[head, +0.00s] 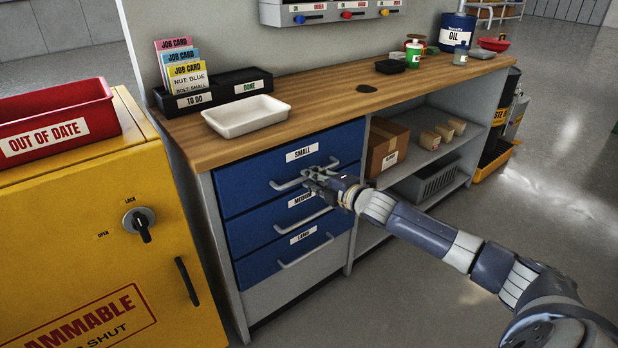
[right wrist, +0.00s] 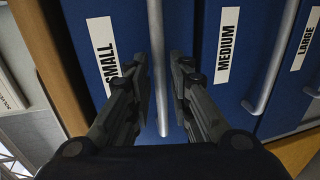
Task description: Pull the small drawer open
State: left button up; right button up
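The small drawer (head: 250,184) is the top blue drawer of the workbench, with a white "SMALL" label, and its front looks flush with the bench. Its grey bar handle (head: 287,184) is partly hidden by my right gripper (head: 314,178). In the right wrist view, the two dark fingers of my right gripper (right wrist: 160,75) stand on either side of the handle (right wrist: 157,40). The fingers are apart, with a narrow gap seeming to show on each side of the bar. The "SMALL" label (right wrist: 102,55) is left of the fingers. My left gripper is out of view.
The medium drawer (head: 255,224) and large drawer (head: 262,262) lie below, with similar bar handles. A white tray (head: 246,118) sits on the wooden top above. A yellow cabinet (head: 75,215) stands close at left. Open shelves with a cardboard box (head: 385,152) are at right.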

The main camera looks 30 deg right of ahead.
jog(key=shift+x, duration=1.1)
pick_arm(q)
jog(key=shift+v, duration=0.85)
pick_arm(e)
jog(key=shift+w, duration=0.2)
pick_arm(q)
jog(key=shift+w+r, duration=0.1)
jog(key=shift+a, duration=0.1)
pick_arm(e)
grip_shut()
jog(key=shift+a, duration=0.1)
